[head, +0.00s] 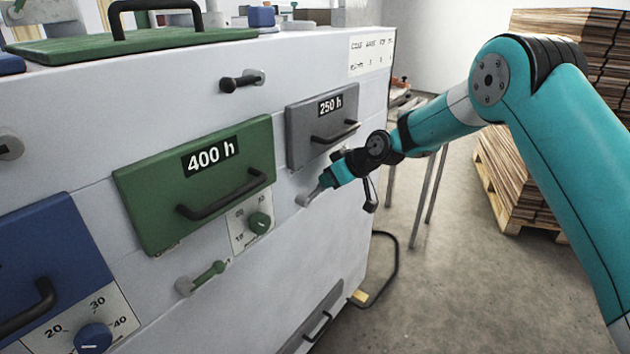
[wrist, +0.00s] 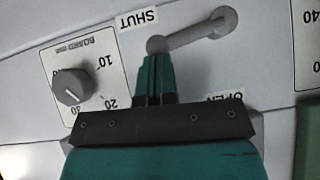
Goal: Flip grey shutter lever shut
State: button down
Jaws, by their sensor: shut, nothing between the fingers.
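The grey shutter lever (wrist: 190,35) shows in the wrist view, with its round pivot at upper right and its knob end at lower left. It lies much closer to the SHUT label (wrist: 139,20) than to the OPEN label (wrist: 225,97), which my gripper partly covers. My gripper (wrist: 156,62) is shut and empty, its fingertips at the knob end; they look to touch it, but the depth is hard to tell. In the head view my gripper (head: 327,183) reaches the machine's front at the lever (head: 307,199), below the grey 250 h drawer (head: 316,152).
A grey dial (wrist: 72,86) sits left of the lever in the wrist view. In the head view, the green 400 h drawer (head: 154,208) and a green lever (head: 207,277) are to the left. Stacked boards (head: 520,190) stand on the right, with open floor between.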

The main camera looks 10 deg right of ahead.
jog(key=shift+w+d+f+m+g+y, duration=0.2)
jog(key=shift+f+m+g+y, duration=0.1)
jog(key=shift+f+m+g, duration=0.15)
dwell(0.5)
jog(key=b+v, duration=0.2)
jog(key=v, duration=1.5)
jog(key=shift+d, duration=0.25)
jog(key=s+a+r+g+h+p, duration=0.1)
jog(key=s+a+r+g, duration=0.2)
jog(key=s, duration=0.6)
jog(key=s+a+r+h+p, duration=0.15)
jog(key=s+a+r, duration=0.3)
jog(key=s, duration=0.45)
jog(key=s+f+m+g+h+p, duration=0.1)
jog(key=s+g+p, duration=0.1)
jog(key=s, duration=1.7)
jog(key=shift+s+d+f, duration=0.3)
jog(key=shift+d+f, duration=0.05)
